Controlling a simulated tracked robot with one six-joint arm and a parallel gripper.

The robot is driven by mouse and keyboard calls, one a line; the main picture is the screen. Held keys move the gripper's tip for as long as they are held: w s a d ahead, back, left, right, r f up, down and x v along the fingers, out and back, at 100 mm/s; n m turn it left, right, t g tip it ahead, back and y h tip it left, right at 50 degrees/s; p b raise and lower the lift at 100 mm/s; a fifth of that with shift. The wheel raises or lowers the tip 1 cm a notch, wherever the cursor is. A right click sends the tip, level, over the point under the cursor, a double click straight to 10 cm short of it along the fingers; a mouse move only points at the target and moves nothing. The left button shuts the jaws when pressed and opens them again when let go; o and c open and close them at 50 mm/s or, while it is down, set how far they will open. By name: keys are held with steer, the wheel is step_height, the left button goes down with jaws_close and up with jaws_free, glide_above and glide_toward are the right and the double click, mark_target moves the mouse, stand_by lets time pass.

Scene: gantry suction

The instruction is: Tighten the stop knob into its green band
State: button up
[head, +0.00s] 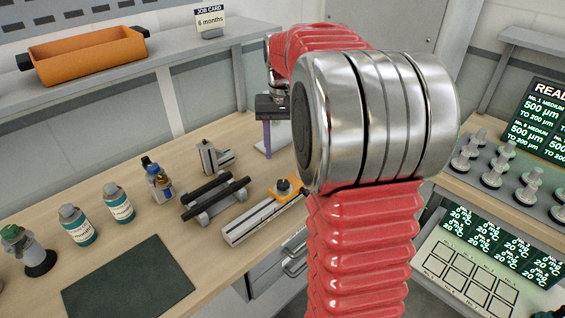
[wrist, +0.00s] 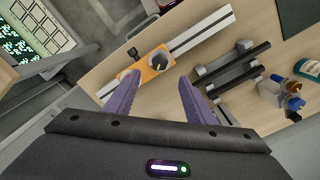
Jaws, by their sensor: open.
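A dark round knob (head: 284,186) stands on the block. In the wrist view the knob (wrist: 155,63) shows a yellow mark and sits on a grey round dial on the orange block (wrist: 147,75). I cannot make out a green band. My gripper (wrist: 158,76) is open and empty; its purple fingers appear either side of the knob in the wrist view. In the head view my gripper (head: 267,150) is above the bench, behind and left of the block, apart from it.
A stand with two black bars (head: 215,196) lies beside the rail. Several bottles (head: 117,202) and a dark mat (head: 128,283) are further left. A shelf with an orange bin (head: 88,57) runs above the bench. My red arm covers the bench's right side in the head view.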

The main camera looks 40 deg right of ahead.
steer(key=shift+r, duration=1.5)
steer(key=shift+w, duration=0.1)
steer(key=s+a+f+n+t, duration=0.1)
steer(key=s+a+n+t, duration=0.1)
steer(key=s+a, duration=0.7)
steer(key=s+a+f+n+t, duration=0.1)
steer(key=s+a+n+t, duration=0.2)
steer(key=s+a, duration=0.6)
steer(key=shift+s+a+f+n+t, duration=0.25)
steer(key=shift+a+n, duration=0.65)
steer(key=shift+a, duration=1.7)
steer(key=shift+w, duration=0.1)
